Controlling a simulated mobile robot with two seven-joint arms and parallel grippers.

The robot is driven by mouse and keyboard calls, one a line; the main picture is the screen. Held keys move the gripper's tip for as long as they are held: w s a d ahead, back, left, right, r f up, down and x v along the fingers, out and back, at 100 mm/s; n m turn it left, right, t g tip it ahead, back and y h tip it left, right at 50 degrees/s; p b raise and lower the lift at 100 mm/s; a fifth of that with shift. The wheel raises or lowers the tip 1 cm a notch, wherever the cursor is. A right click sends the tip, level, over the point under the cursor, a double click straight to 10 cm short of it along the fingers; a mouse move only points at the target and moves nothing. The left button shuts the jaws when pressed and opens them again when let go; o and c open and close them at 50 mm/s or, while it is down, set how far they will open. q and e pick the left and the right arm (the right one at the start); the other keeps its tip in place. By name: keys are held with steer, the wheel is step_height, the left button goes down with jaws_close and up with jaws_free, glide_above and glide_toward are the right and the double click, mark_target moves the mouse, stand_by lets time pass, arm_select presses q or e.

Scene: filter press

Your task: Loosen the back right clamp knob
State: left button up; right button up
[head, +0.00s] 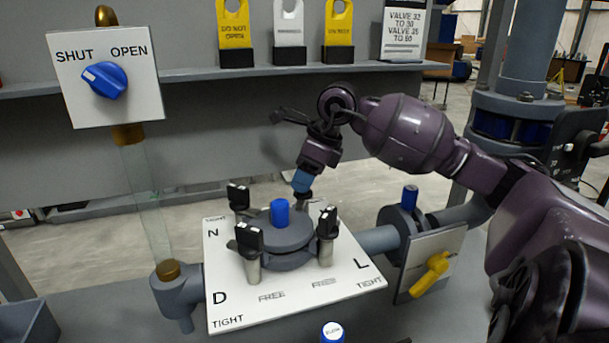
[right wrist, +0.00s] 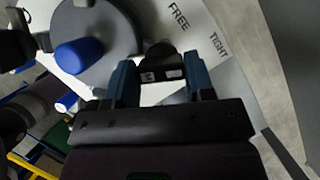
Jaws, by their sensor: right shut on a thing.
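The grey round filter press (head: 285,231) with a blue cap (head: 280,212) stands on a white plate (head: 225,297) lettered FREE and TIGHT. Black clamp knobs on it show at back left (head: 238,196), front left (head: 249,236) and front right (head: 327,222). My right gripper (head: 302,190) reaches down at the back right, and its blue fingers largely hide the back right knob in the head view. In the right wrist view the black back right knob (right wrist: 162,72) sits between the two fingers, with a small white label on it. My left gripper is not in view.
A valve panel marked SHUT and OPEN with a blue knob (head: 105,80) stands at back left. A yellow-handled valve (head: 431,275) is right of the plate. A shelf (head: 200,75) with tags and a sign runs behind. A blue cap (head: 333,332) stands in front.

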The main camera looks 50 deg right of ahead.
steer(key=n+g+y, duration=0.1)
steer(key=n, duration=0.3)
steer(key=shift+w+d+n, duration=0.1)
steer(key=shift+n, duration=0.2)
steer(key=n+g+b, duration=0.1)
steer(key=n, duration=0.1)
steer(key=shift+n+y, duration=0.4)
steer(key=n+g+b, duration=0.1)
steer(key=n, duration=0.1)
steer(key=n+b, duration=0.1)
steer(key=n, duration=0.1)
steer(key=shift+w+f+g, duration=0.1)
steer(key=shift+w+g, duration=0.05)
steer(key=shift+g, duration=0.25)
steer(key=n+g, duration=0.1)
steer(key=n, duration=0.1)
steer(key=shift+n+b, duration=0.3)
steer(key=shift+b, duration=0.1)
steer(key=shift+n, duration=0.3)
steer(key=shift+r, duration=0.2)
steer(key=o, duration=0.9)
